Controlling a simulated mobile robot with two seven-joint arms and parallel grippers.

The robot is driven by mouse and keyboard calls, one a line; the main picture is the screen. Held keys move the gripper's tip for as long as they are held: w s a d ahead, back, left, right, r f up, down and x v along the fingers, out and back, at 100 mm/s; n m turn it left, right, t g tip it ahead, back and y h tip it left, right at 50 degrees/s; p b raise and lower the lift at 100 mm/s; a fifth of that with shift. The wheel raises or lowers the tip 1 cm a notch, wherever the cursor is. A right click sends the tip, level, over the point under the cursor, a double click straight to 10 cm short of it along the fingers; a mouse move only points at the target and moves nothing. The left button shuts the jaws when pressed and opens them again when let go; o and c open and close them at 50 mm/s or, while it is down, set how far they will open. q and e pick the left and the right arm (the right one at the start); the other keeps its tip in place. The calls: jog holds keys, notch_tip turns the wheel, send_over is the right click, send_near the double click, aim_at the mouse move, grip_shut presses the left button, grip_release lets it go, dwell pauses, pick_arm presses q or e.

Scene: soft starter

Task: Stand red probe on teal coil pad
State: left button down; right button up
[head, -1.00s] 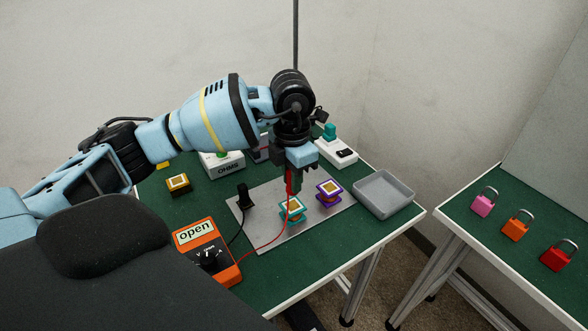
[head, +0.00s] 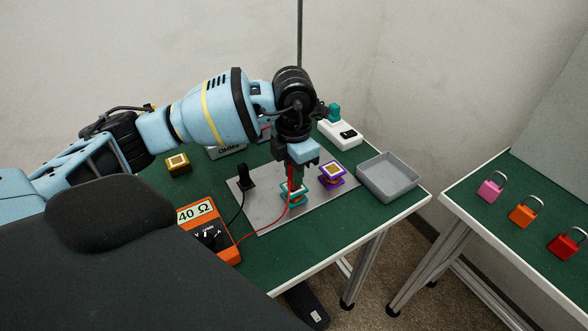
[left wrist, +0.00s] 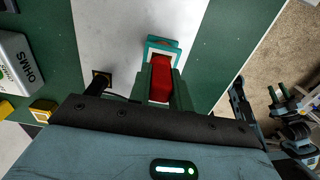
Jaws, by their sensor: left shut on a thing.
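My left gripper (head: 297,173) is shut on the red probe (left wrist: 160,80), which points down with a red lead trailing from it. The teal coil pad (head: 293,197) is directly under the gripper and also shows in the left wrist view (left wrist: 163,43). The probe's lower end is at the pad's top; the gripper fingers hide part of it. The orange meter (head: 208,232) reads 40 Ω. My right gripper (left wrist: 290,92) shows small in the left wrist view, away over the floor, its green fingers apart.
A black probe (head: 246,178) stands on the grey plate (head: 270,217). A purple coil pad (head: 332,174) is close on the right. A grey tray (head: 388,177) stands at the table's right edge. Several padlocks are on the other table (head: 478,223).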

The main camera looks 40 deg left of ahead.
pick_arm(q)
jog(key=c, duration=1.2)
grip_release()
jog(key=shift+r, duration=0.1)
notch_tip(320, 180, up, 8)
jog(key=shift+f, duration=0.15)
